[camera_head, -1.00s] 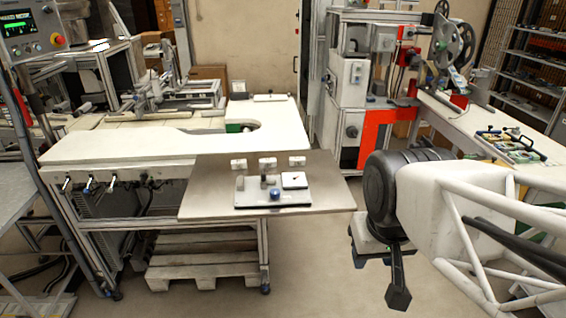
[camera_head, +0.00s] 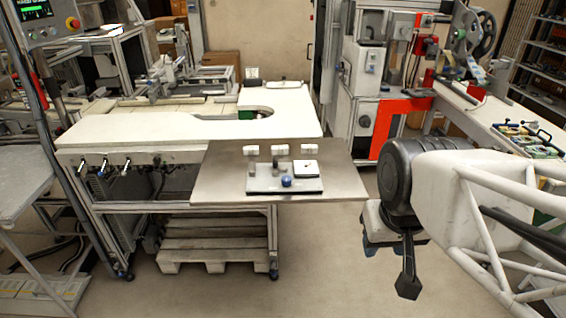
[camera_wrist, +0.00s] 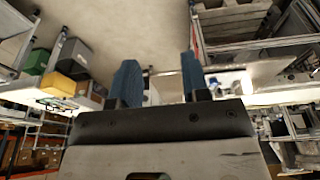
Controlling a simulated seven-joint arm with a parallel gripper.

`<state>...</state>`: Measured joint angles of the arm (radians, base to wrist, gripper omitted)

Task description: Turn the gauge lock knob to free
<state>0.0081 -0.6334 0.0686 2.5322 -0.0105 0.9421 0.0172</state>
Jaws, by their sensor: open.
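A round blue knob (camera_head: 286,181) sits on a flat pale plate (camera_head: 262,191) with a dark edge, on the brown-grey board. I take it as the gauge lock knob; its setting is too small to read. A white square gauge (camera_head: 306,168) with a dark needle mark is just behind it to the right. My gripper (camera_head: 383,247) hangs under my arm, right of the board and well apart from the knob. In the wrist view its two blue fingers (camera_wrist: 160,80) stand apart with nothing held between them; the knob is not recognisable there.
The board (camera_head: 225,178) juts out from a white worktable (camera_head: 150,128). A wooden pallet (camera_head: 215,240) lies under the table. A tall machine (camera_head: 365,75) with reels stands at the back right. Floor in front is clear.

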